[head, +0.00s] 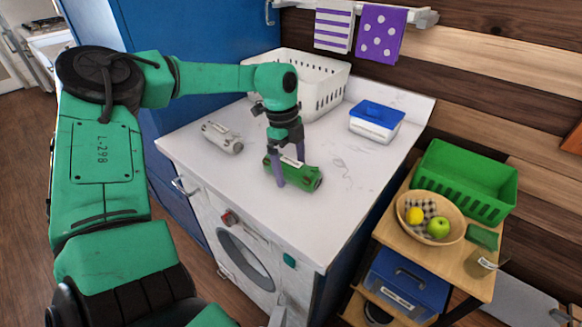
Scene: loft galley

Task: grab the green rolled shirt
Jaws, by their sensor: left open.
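The green rolled shirt (306,179) lies on the white countertop above the washing machine, with a pale label band on it. My left gripper (290,171) points down at it with its purple fingers apart, one on the near side of the roll and one toward the far side. The fingers overlap the roll in the picture; I cannot tell whether they touch it. The gripper hides part of the roll's left half. My right gripper is not in view.
A white rolled cloth (222,138) lies to the left. A white basket (322,80) and a blue-lidded box (376,121) stand behind. A shelf cart at right holds a green crate (465,181) and a fruit bowl (431,217). The counter's front is clear.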

